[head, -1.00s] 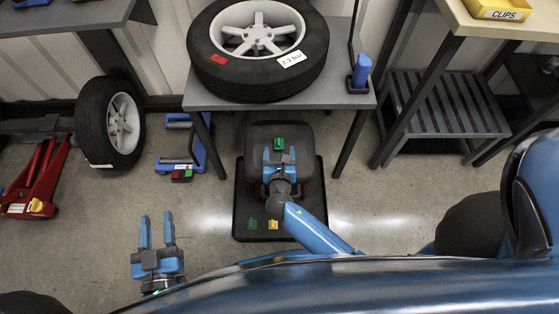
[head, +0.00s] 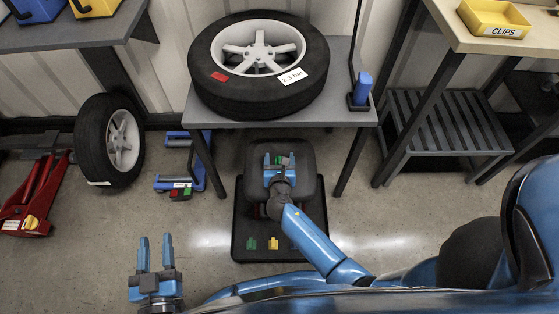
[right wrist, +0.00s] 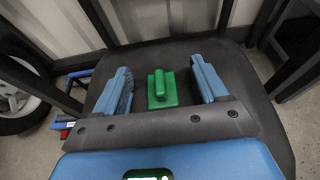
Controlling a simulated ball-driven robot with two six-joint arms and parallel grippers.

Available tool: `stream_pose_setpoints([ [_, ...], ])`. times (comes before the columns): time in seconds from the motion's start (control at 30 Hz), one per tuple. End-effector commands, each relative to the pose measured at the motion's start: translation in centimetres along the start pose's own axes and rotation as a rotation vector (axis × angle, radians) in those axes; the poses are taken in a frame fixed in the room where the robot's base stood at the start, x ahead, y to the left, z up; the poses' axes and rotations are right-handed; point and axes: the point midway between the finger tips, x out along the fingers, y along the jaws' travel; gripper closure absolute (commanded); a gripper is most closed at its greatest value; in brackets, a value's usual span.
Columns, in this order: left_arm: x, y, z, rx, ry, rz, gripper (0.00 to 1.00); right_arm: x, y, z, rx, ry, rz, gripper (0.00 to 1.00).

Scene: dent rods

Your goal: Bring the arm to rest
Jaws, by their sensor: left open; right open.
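My right gripper (head: 279,157) is open above the dark padded seat (head: 308,185) of a stool under the grey table. A small green piece with a raised grip (right wrist: 160,87) sits on the seat between its fingers, with a gap on both sides in the right wrist view. My left gripper (head: 155,241) is open and empty over bare floor at the lower left of the head view. Its arm is mostly out of view.
A black mat (head: 240,215) under the stool carries a green piece (head: 252,244) and a yellow piece (head: 273,243). A tyre (head: 258,100) lies on the grey table (head: 345,107). A second wheel (head: 110,142) and a red jack (head: 36,195) stand left.

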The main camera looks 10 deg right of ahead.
Motion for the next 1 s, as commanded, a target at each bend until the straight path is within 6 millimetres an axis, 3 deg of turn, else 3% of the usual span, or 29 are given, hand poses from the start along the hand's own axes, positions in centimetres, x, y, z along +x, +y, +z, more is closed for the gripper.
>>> stream_pose_setpoints([
  [0.13, 0.0, 0.0, 0.0, 0.0, 0.0, 0.0, 0.57, -0.01, 0.0, 0.0, 0.0, 0.0, 0.0, 0.31],
  [0.47, 0.0, 0.0, 0.0, 0.0, 0.0, 0.0, 0.57, -0.02, 0.0, 0.0, 0.0, 0.0, 0.0, 0.81],
  [0.97, 0.0, 0.0, 0.0, 0.0, 0.0, 0.0, 0.57, -0.03, -0.01, -0.01, 0.0, 0.0, 0.0, 0.82],
  [1.0, 0.0, 0.0, -0.01, 0.0, 0.0, 0.0, 0.57, -0.03, 0.0, 0.0, 0.0, 0.0, 0.0, 0.86],
])
